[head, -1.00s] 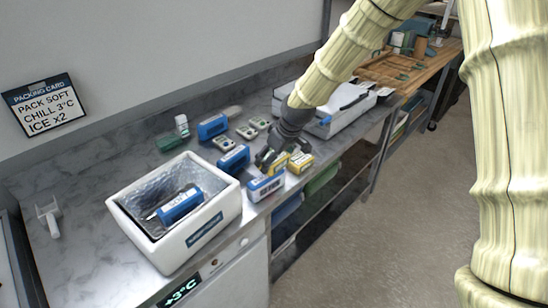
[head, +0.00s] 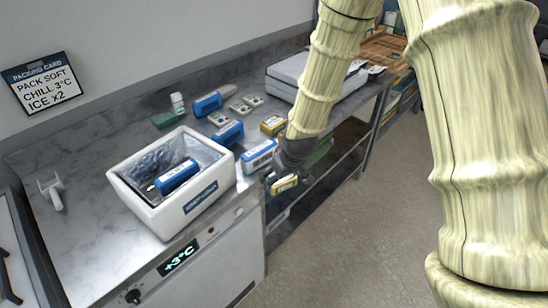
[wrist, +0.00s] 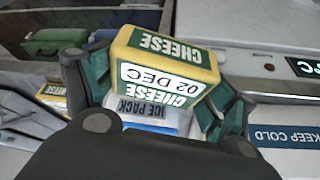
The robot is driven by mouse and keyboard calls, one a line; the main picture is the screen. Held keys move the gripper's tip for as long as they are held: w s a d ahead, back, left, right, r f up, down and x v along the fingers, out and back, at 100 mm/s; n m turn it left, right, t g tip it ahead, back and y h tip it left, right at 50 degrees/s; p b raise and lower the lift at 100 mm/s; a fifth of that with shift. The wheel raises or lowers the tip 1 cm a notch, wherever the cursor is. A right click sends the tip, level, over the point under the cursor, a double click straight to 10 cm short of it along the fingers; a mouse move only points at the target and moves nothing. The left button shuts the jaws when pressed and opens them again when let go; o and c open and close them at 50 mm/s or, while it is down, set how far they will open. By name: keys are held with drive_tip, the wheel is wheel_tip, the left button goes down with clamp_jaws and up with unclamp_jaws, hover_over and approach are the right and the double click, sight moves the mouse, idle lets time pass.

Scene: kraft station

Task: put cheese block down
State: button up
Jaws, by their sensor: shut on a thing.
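My gripper (head: 275,181) is shut on a yellow cheese block (head: 285,185) with a dark green label. It holds the block in the air in front of the counter's front edge. In the wrist view the block (wrist: 160,72) sits between the dark green finger pads, tilted, with "CHEESE" and "02 DEC" showing. A second yellow block (head: 273,124) lies on the counter behind my arm. The open white cooler box (head: 184,213) stands to the left of my gripper, with a blue pack (head: 177,176) inside on a silvery lining.
A blue-and-white ice pack (head: 259,156) lies at the counter edge right of the cooler. More blue packs (head: 229,133) lie behind it. A white scoop (head: 53,191) lies left on the marble counter (head: 95,213). A grey-white case (head: 288,70) stands at the back right.

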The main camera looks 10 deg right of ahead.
drive_tip(key=s+d+f+m+h, duration=0.1)
drive_tip(key=s+f+m, duration=0.2)
drive_tip(key=s+f, duration=0.4)
drive_tip(key=shift+s+f, duration=0.2)
drive_tip(key=shift+f, duration=0.65)
